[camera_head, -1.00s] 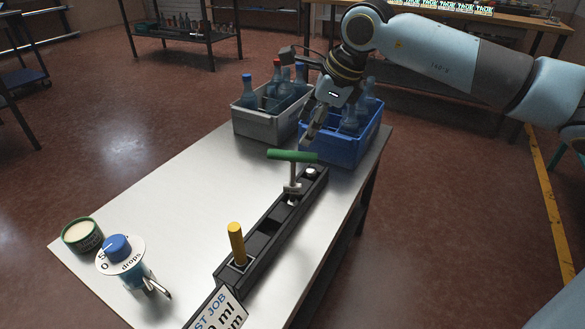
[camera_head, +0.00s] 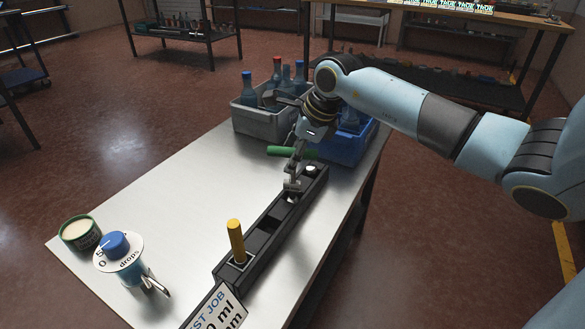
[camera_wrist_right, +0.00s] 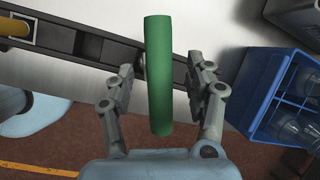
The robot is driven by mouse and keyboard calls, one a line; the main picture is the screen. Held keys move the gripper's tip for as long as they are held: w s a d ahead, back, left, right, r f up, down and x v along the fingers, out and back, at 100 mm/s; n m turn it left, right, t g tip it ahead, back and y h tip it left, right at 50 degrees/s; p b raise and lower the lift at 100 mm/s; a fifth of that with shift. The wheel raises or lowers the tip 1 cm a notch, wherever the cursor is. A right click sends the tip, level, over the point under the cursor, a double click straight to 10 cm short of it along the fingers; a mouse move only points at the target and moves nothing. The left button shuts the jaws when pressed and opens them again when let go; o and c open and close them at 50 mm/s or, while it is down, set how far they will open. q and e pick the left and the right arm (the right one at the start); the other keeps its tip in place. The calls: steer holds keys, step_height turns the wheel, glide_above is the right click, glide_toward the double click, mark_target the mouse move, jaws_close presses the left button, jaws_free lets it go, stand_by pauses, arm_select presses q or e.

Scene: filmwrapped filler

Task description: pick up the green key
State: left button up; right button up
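The green key (camera_head: 290,151) has a green bar handle and stands in the black rack (camera_head: 262,232) on the table. In the right wrist view the green bar (camera_wrist_right: 158,75) lies lengthwise between the two fingers, with gaps on both sides. My right gripper (camera_head: 294,165) is open around the handle. It also shows in the right wrist view (camera_wrist_right: 160,90). In the head view the gripper hides part of the handle and most of the stem. My left gripper is not in view.
A yellow peg (camera_head: 236,240) stands farther down the rack. A grey crate (camera_head: 262,124) and a blue crate (camera_head: 345,150) with bottles stand just behind. A blue-capped dispenser (camera_head: 120,258) and a green tin (camera_head: 79,233) stand at the near left.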

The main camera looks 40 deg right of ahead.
jaws_close()
steer(key=shift+r, duration=0.2)
steer(key=shift+r, duration=0.25)
step_height(320, 180, up, 4)
steer(key=shift+f, duration=0.1)
steer(key=s+a+r+p, duration=0.1)
steer(key=s+a+r, duration=0.1)
steer(key=s, duration=0.3)
steer(key=s+a+r+p, duration=0.1)
steer(key=s+r, duration=0.3)
steer(key=s, duration=0.2)
steer(key=shift+a+r, duration=0.2)
steer(key=shift+a, duration=0.2)
